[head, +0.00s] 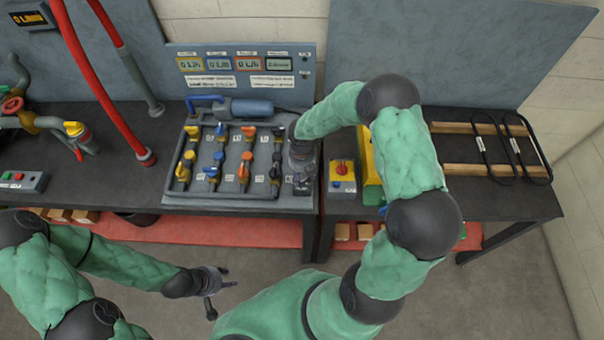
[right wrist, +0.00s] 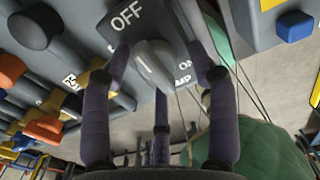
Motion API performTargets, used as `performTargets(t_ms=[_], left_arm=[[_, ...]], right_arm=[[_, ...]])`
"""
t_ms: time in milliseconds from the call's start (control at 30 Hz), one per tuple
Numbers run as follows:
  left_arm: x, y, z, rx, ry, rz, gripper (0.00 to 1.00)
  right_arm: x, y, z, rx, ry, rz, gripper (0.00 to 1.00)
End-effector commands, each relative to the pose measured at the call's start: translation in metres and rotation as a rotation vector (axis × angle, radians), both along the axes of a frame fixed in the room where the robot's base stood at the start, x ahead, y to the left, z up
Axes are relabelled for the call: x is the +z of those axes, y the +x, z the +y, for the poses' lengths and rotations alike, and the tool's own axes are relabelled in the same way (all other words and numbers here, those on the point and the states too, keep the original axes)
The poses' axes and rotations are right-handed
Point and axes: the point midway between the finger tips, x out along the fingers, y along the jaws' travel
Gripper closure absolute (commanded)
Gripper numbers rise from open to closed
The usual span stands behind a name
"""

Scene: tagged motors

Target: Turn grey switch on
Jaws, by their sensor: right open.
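The grey switch (right wrist: 155,62) is a rotary knob on a dark plate in the right wrist view, with OFF printed above left and ON to the right, partly covered by a finger. A short white line marks the knob; which label it points at is unclear. My right gripper (right wrist: 160,72) is open, its dark fingers spread on both sides of the knob, with a third finger below. I cannot tell whether they touch it. In the head view my right gripper (head: 303,180) hides the switch at the panel's right end. My left gripper (head: 217,287) is open and empty, before the bench.
A valve manifold (head: 225,195) with blue, orange, yellow and black handles stands just left of my right gripper. A yellow box with a red button (head: 342,170) is close on its right. Red hoses (head: 105,85) rise at the left. The floor in front is clear.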

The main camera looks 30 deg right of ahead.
Motion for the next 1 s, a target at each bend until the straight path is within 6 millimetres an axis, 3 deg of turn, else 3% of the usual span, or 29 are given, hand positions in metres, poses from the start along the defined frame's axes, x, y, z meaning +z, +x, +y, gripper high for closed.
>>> performTargets(t_ms=[67, 233, 667, 1000], left_arm=[[0.0001, 0.0, 0.0, 0.0, 0.0, 0.0, 0.6], [0.0, 0.0, 0.0, 0.0, 0.0, 0.0, 0.6], [-0.0007, 0.0, -0.0001, 0.0, 0.0, 0.0, 0.6], [-0.0042, 0.0, 0.0, 0.0, 0.0, 0.0, 0.6]], right_arm=[[0.0002, 0.0, 0.0, 0.0, 0.0, 0.0, 0.46], [0.0001, -0.0004, 0.0001, 0.0, 0.001, 0.001, 0.94], [-0.0019, -0.0033, 0.0013, -0.053, 0.001, 0.01, 0.95], [-0.0038, -0.0042, 0.0034, -0.296, 0.001, 0.016, 0.95]])
